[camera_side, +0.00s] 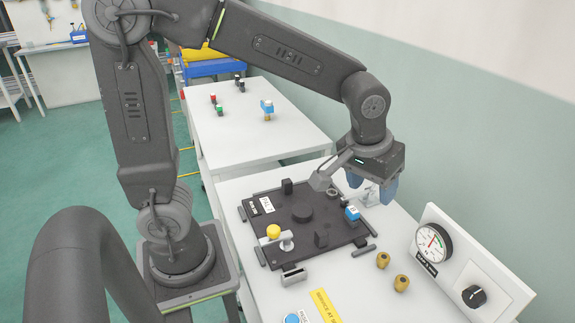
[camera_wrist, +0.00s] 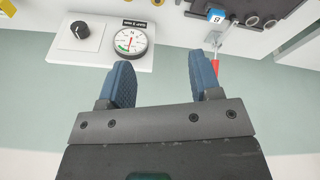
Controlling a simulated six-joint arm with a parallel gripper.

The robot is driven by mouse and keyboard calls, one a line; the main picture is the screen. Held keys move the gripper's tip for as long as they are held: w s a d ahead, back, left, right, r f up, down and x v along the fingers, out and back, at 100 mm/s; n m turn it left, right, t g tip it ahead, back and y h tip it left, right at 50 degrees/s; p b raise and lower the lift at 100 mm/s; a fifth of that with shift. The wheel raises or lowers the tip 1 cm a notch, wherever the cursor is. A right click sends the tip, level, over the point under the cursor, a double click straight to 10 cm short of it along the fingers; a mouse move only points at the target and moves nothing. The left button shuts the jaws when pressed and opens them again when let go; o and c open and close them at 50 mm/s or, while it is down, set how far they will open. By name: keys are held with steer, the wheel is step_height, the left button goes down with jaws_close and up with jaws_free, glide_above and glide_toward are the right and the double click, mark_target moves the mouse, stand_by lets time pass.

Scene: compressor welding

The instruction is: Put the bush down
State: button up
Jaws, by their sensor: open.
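My gripper (camera_side: 376,192) has blue fingers and hangs above the far right side of the white bench. In the wrist view the fingers of my gripper (camera_wrist: 161,62) are spread apart with nothing between them. Two brass-coloured cylindrical pieces, which look like bushes, stand on the bench: one bush (camera_side: 383,260) and a second bush (camera_side: 401,283), both apart from my gripper. I cannot tell which piece is the task's bush.
A dark fixture plate (camera_side: 285,232) carries posts, a yellow-knobbed clamp (camera_side: 274,232) and a blue block (camera_side: 352,213). A gauge panel (camera_side: 470,268) stands at the right. A red-handled clamp (camera_wrist: 215,66) is near the right finger in the wrist view. A wall runs behind the bench.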

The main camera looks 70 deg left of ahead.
steer(key=s+a+r+m+t, duration=0.1)
steer(key=s+a+r+m, duration=0.1)
steer(key=s, duration=0.5)
steer(key=s+a+r+m+t, duration=0.1)
steer(key=s+a+m, duration=0.1)
steer(key=s+a, duration=0.2)
steer(key=s, duration=0.3)
steer(key=shift+r+t, duration=0.3)
steer(key=shift+r, duration=0.1)
